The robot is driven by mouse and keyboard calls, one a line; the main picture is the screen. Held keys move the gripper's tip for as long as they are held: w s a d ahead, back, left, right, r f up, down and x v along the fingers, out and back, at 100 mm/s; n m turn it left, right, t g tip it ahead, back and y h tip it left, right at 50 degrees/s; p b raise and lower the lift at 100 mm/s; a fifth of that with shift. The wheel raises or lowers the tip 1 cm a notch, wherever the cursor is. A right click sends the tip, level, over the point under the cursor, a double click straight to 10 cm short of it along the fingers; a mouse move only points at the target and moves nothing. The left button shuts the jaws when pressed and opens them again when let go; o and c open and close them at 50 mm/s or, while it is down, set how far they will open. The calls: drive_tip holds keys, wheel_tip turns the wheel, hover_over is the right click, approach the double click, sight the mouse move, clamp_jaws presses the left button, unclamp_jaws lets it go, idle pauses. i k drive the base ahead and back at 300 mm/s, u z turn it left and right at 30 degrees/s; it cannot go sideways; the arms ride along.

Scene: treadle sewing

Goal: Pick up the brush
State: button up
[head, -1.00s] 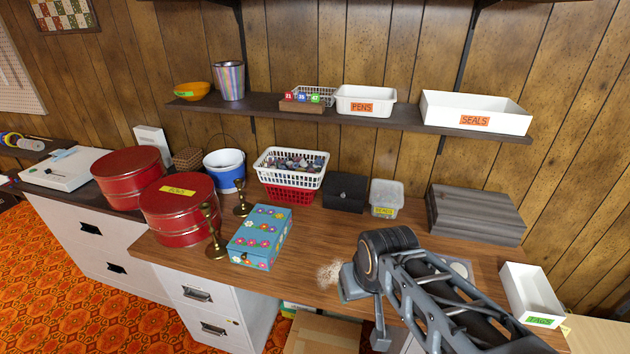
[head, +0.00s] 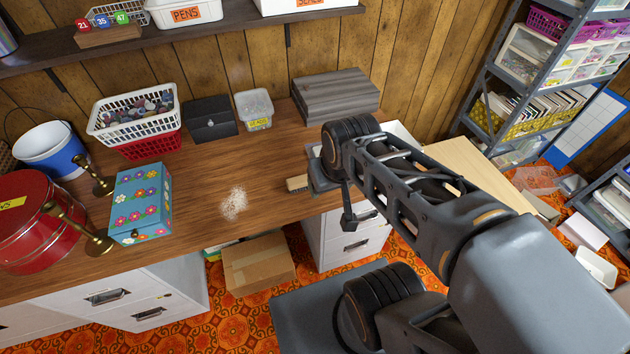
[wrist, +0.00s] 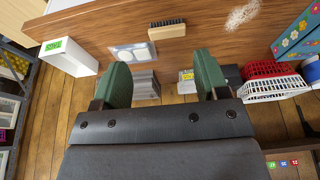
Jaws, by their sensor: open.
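The brush (wrist: 167,29) lies on the wooden desk, with a pale wooden back and dark bristles, near the desk edge in the wrist view. In the head view only one end of the brush (head: 297,183) shows; my arm hides the rest. My gripper (wrist: 161,70) has two green fingers set wide apart, with nothing between them. The brush appears beyond the fingertips, roughly in line with the gap and apart from both. In the head view my arm hides the fingers.
A pale powder patch (head: 233,203) lies left of the brush. A flowered box (head: 141,203) and brass candlesticks stand further left. A grey wooden box (head: 335,98) is behind.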

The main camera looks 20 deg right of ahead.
sight(297, 183)
drive_tip(key=u, duration=2.8)
drive_tip(key=k, duration=0.85)
drive_tip(key=z, duration=0.9)
drive_tip(key=i, duration=0.5)
drive_tip(key=u, duration=0.05)
